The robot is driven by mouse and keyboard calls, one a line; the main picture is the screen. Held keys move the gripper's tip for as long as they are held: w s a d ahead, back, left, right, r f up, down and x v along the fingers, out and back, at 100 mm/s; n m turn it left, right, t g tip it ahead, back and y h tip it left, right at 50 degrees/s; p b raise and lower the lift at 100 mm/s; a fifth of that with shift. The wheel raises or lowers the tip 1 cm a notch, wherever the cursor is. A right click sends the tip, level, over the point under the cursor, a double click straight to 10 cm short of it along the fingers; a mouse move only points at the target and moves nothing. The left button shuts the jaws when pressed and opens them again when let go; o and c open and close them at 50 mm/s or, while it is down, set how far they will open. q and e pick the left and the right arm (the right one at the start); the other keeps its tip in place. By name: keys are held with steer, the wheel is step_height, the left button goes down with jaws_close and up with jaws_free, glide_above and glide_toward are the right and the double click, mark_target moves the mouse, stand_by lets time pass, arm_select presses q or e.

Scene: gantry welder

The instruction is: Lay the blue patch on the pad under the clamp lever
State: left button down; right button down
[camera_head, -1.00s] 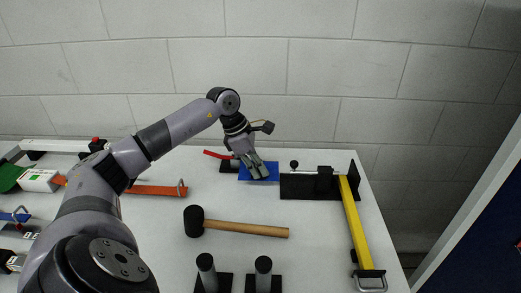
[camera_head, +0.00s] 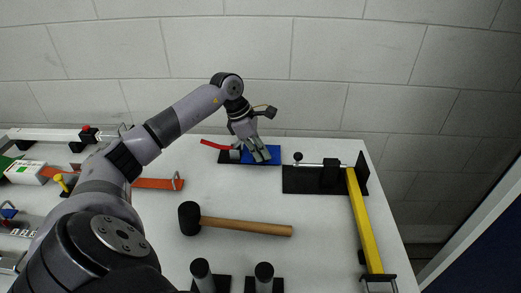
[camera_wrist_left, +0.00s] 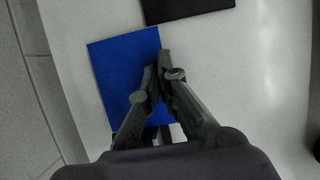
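The blue patch (camera_head: 264,157) is a flat square at the back of the table. My left gripper (camera_head: 259,157) is shut on its edge, pointing down; the wrist view shows the closed fingertips (camera_wrist_left: 163,60) along the right edge of the patch (camera_wrist_left: 115,75). The red clamp lever (camera_head: 217,145) sticks out to the left of the gripper. A black base (camera_head: 228,161) shows under the lever, and the patch overlaps its right part in the head view. The pad is hidden, and I cannot tell whether the patch touches it. My right gripper is not in view.
A black plate (camera_head: 300,182) with a round-knobbed rod and a yellow bar (camera_head: 364,220) stand to the right. A mallet (camera_head: 240,224) lies in front, with two black posts (camera_head: 264,278) nearer. An orange bar (camera_head: 155,184) lies left. A block wall is behind.

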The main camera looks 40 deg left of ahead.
arm_select(q)
steer(key=shift+f, duration=0.1)
steer(key=c, duration=1.8)
jaws_free()
steer(key=v, duration=1.2)
steer(key=shift+r+b, duration=0.25)
steer(key=shift+b, duration=0.05)
steer(key=shift+d, duration=0.15)
